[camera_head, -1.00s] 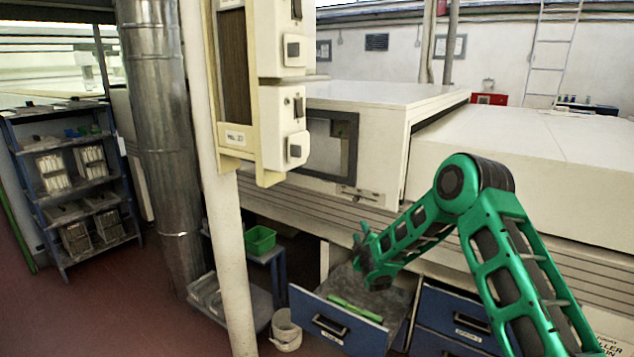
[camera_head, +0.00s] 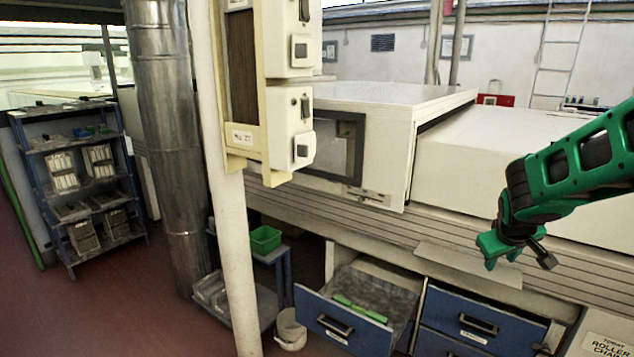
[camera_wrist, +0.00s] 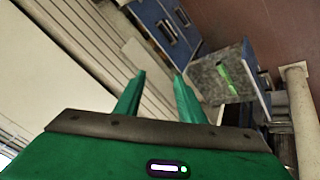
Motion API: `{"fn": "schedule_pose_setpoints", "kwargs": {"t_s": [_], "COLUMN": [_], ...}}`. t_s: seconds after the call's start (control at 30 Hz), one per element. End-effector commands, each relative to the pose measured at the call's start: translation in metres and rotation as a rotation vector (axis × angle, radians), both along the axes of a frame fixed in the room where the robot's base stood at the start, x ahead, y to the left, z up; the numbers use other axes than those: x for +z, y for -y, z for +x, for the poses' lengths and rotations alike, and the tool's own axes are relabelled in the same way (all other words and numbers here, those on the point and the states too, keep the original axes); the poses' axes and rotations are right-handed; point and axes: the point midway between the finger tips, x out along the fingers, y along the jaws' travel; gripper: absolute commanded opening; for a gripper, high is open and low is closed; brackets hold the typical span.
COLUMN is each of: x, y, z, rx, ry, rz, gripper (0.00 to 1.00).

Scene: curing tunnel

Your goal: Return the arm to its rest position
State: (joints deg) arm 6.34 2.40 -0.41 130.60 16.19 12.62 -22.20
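My green arm reaches in from the right edge of the head view. My gripper (camera_head: 518,257) hangs in front of the white machine, above and to the right of the open drawer. In the wrist view its two green fingers (camera_wrist: 158,97) stand apart with nothing between them. The open blue drawer (camera_head: 338,326) is pulled out at the lower middle. A bright green thin item (camera_head: 360,308) lies inside it, and it also shows in the wrist view (camera_wrist: 227,80).
The white machine (camera_head: 390,105) stands behind my arm, with closed blue drawers (camera_head: 478,325) below. A cream post (camera_head: 233,240) and a metal duct (camera_head: 165,140) stand left of the drawer. A green bin (camera_head: 264,240) sits on a small cart. Shelving (camera_head: 80,190) is far left; red floor is clear before it.

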Motion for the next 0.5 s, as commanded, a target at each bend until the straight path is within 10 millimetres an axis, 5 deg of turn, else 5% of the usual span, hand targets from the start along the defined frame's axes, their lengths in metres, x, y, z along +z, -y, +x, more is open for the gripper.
{"fn": "schedule_pose_setpoints", "kwargs": {"t_s": [0.23,0.5], "x": [0.009,0.007], "y": [0.013,-0.014], "z": [-0.139,-0.278], "rx": [-0.277,-0.539], "ry": [-0.14,-0.297], "rz": [0.199,0.418], "gripper": [0.36,0.36]}}
